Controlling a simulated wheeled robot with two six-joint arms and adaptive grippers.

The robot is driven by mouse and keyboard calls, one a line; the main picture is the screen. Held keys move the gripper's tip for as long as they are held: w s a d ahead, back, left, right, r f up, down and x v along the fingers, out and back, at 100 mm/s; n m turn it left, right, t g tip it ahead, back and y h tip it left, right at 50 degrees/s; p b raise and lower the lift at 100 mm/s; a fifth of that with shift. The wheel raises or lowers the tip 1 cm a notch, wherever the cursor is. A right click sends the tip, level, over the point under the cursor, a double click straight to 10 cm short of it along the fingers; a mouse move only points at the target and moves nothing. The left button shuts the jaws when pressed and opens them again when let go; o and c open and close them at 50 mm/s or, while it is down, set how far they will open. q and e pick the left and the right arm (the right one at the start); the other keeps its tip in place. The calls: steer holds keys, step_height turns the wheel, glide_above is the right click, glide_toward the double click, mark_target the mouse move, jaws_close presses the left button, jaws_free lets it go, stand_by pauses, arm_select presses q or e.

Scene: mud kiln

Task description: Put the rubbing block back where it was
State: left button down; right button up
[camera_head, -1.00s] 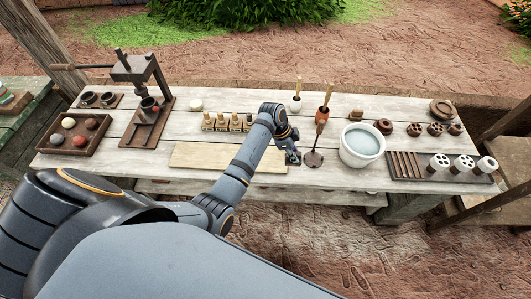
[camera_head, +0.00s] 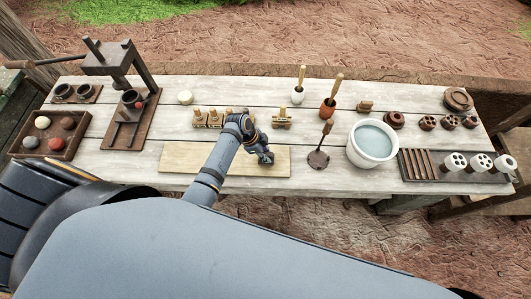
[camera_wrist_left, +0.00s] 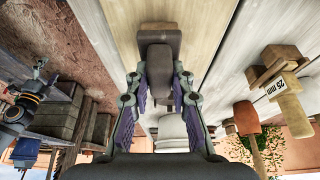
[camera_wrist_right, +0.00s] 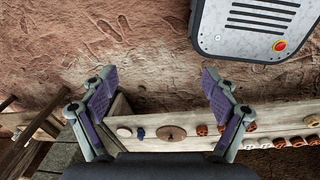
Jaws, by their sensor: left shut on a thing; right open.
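A dark grey block (camera_wrist_left: 160,60), which I take to be the rubbing block, is between the fingers of my left gripper (camera_wrist_left: 160,90) in the left wrist view. The gripper is shut on it. In the head view my left gripper (camera_head: 264,157) is over the right part of the pale board (camera_head: 190,157); the block is mostly hidden there. I cannot tell whether the block touches the board. My right gripper (camera_wrist_right: 160,90) is open and empty in the right wrist view, and out of the head view.
Stamps (camera_head: 205,119) stand behind the board, with one (camera_head: 282,119) just right of my arm. A dark-based tool (camera_head: 318,158) and a white water bowl (camera_head: 372,144) stand right of the board. A press (camera_head: 125,110) is at the left. The board's left part is clear.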

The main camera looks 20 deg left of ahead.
arm_select(q)
steer(key=shift+w+d+f, duration=0.15)
steer(key=shift+w+f, duration=0.35)
steer(key=shift+f, duration=0.05)
steer(key=c, duration=1.5)
jaws_free()
steer(key=shift+d, duration=0.1)
steer(key=shift+o, duration=0.9)
steer(key=shift+s+r, duration=0.15)
steer(key=shift+s, duration=0.05)
steer(key=shift+o, duration=0.8)
steer(key=shift+a+r, duration=0.25)
steer(key=b+v, duration=0.1)
steer(key=v, duration=1)
steer(key=shift+r, duration=0.3)
arm_select(e)
steer(key=shift+t, duration=0.3)
steer(key=w+f, duration=0.1)
steer(key=w+a+f, duration=0.1)
steer(key=w, duration=0.1)
steer(key=shift+w+f, duration=0.15)
arm_select(q)
steer(key=shift+s, duration=0.15)
arm_select(e)
steer(key=shift+a, duration=0.1)
